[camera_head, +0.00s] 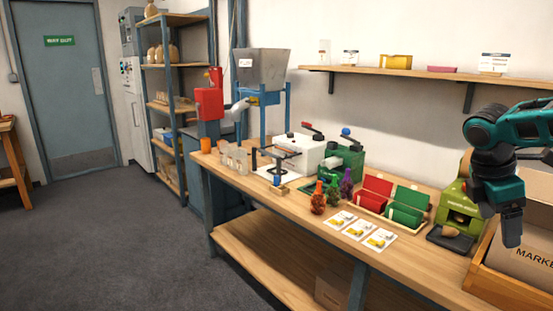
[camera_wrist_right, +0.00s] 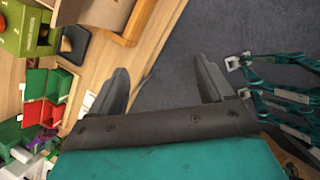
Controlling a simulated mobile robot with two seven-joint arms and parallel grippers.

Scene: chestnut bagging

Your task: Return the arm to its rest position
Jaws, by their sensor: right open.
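My right gripper (camera_head: 511,226) hangs from the teal arm at the right of the head view, in front of the green machine and the market box. In the right wrist view my right gripper (camera_wrist_right: 160,88) has its two dark fingers wide apart, with nothing between them but the table edge and grey floor behind. My left gripper cannot be made out in the head view.
The green machine (camera_head: 461,205) has a brown item on its black tray. The cardboard market box (camera_head: 522,258) is beside it. Red (camera_head: 371,194) and green (camera_head: 405,208) bins, cards (camera_head: 360,229) and bagged bundles (camera_head: 318,199) occupy the wooden bench. Floor at left is clear.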

